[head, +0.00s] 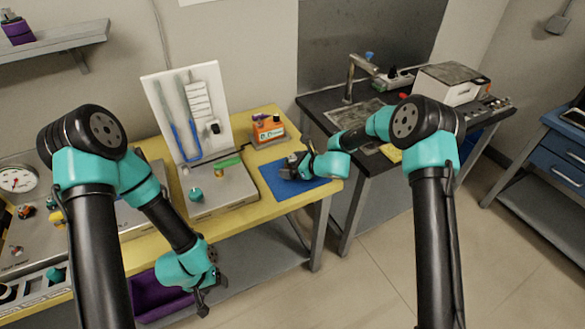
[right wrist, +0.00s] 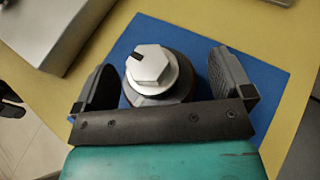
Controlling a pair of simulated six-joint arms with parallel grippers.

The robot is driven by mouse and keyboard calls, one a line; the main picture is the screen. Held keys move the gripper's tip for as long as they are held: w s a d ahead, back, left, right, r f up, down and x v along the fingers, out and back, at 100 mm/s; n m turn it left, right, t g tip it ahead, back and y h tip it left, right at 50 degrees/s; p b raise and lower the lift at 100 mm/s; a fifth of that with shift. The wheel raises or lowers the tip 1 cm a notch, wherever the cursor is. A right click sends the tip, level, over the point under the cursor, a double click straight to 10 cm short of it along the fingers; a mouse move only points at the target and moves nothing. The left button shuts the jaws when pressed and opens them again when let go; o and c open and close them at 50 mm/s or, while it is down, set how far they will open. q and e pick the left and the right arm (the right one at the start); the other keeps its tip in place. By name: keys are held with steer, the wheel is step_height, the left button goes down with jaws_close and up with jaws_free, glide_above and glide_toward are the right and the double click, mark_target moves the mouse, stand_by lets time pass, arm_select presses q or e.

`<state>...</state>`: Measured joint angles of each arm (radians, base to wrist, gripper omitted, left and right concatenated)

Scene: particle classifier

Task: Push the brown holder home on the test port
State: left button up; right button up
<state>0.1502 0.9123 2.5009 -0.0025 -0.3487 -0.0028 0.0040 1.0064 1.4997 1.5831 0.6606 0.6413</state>
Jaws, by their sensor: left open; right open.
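In the right wrist view, a metal part with a hexagonal top (right wrist: 151,66) and a dark round base stands on the blue mat (right wrist: 208,40). My right gripper (right wrist: 165,78) is open, with one finger on each side of it and gaps showing. In the head view my right gripper (head: 293,166) is low over the mat and hides most of that part. A small yellow-brown piece (head: 219,173) sits on the grey plate of the white-backed station; I cannot tell whether it is the brown holder. The test port is not clearly identifiable. My left gripper (head: 206,290) is open and empty, low in front of the yellow table.
The station's white back panel (head: 207,95) holds blue-handled tools. A teal knob (head: 195,194) and a green item (head: 227,162) are on its plate. An orange box (head: 267,129) stands behind the mat. A purple bin (head: 155,297) is below the table.

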mark_target(295, 157)
stand_by(0.3)
steer(key=c, duration=1.2)
steer(key=shift+r, duration=0.1)
steer(key=shift+c, duration=0.2)
steer(key=shift+r, duration=0.6)
step_height(295, 157, up, 2)
steer(key=shift+r, duration=0.1)
steer(key=s+r, duration=0.1)
steer(key=s, duration=1.5)
steer(key=shift+a+r, duration=0.25)
steer(key=shift+a, duration=0.15)
